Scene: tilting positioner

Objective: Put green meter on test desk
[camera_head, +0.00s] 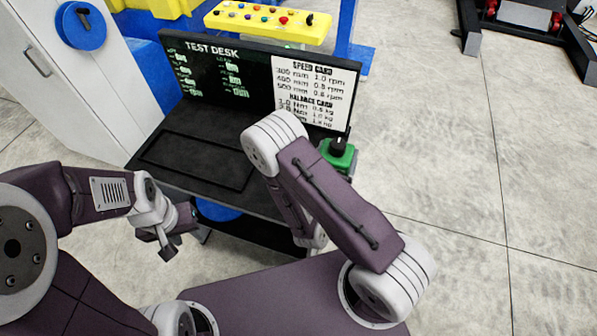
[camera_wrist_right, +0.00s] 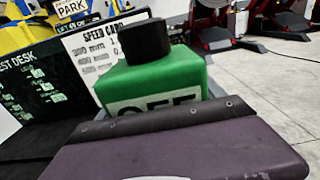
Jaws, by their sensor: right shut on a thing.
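The green meter (camera_head: 338,153), a green box with a black knob on top, is at the right edge of the test desk in the head view. In the right wrist view the meter (camera_wrist_right: 155,78) fills the middle, with part of a dark-lettered label on its front. My right gripper (camera_wrist_right: 165,112) is shut on the meter; its fingertips are mostly hidden. The test desk (camera_head: 165,178) is black, with an upright sign panel at its back and a bare top at left. My left gripper (camera_head: 167,245) hangs in front of the desk, apart from the meter; its finger gap is unclear.
A speed card (camera_head: 315,88) stands on the desk's back panel. A yellow button panel (camera_head: 268,20) is behind it. A white cabinet (camera_head: 60,90) stands at the left. Dark floor equipment (camera_head: 525,18) is at the far right. The floor right of the desk is clear.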

